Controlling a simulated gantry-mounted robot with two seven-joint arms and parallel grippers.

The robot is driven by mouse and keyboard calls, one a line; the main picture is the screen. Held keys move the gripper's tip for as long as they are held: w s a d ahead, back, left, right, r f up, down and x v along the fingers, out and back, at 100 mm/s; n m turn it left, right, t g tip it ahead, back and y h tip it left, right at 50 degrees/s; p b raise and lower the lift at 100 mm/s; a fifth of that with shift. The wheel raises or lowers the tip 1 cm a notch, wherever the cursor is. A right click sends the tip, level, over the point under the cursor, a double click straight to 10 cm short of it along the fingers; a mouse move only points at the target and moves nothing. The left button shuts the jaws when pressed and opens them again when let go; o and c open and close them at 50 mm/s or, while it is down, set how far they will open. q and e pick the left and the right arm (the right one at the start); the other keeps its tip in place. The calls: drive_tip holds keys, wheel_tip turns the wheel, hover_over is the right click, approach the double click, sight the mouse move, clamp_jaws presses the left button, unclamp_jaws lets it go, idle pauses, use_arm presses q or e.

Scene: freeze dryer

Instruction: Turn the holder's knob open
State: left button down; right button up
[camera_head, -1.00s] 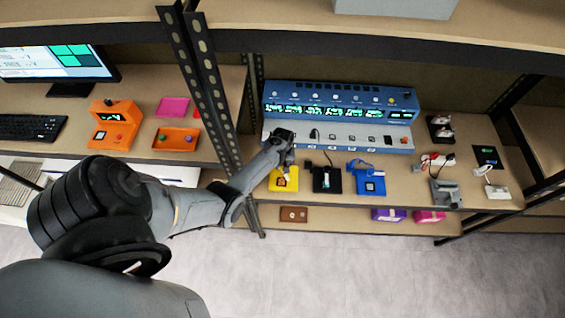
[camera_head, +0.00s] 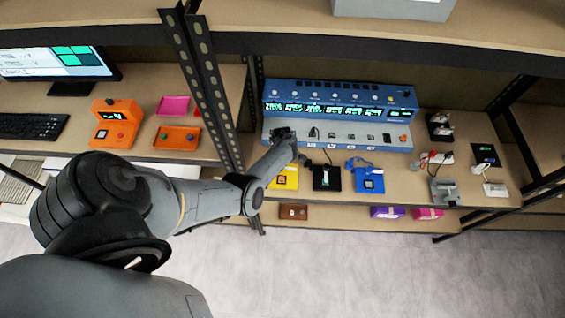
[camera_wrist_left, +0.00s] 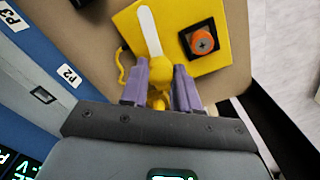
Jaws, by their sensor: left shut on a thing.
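The yellow holder (camera_wrist_left: 215,75) lies on the shelf, with an orange round knob (camera_wrist_left: 203,42) marked by a cross and set in a black square. My left gripper (camera_wrist_left: 160,78) is shut on a yellow piece (camera_wrist_left: 159,68) with a long white tip (camera_wrist_left: 149,30). The tip points over the holder, and the knob is to its right, apart from the fingers. I cannot tell whether the piece touches the holder. In the head view my forearm partly hides the yellow holder (camera_head: 291,180). My right gripper is not in view.
A blue instrument (camera_head: 340,97) with a row of screens stands behind. A black holder (camera_head: 327,177) and a blue holder (camera_head: 369,177) stand to the right. A thin yellow cable (camera_wrist_left: 120,70) lies beside the gripped piece.

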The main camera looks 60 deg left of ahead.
use_arm(q)
drive_tip(key=shift+n, duration=1)
drive_tip(key=c, duration=0.8)
unclamp_jaws()
drive_tip(key=shift+r, duration=0.65)
wheel_tip(320, 180, up, 10)
drive_tip(key=p, duration=0.3)
drive_tip(key=shift+f, duration=0.25)
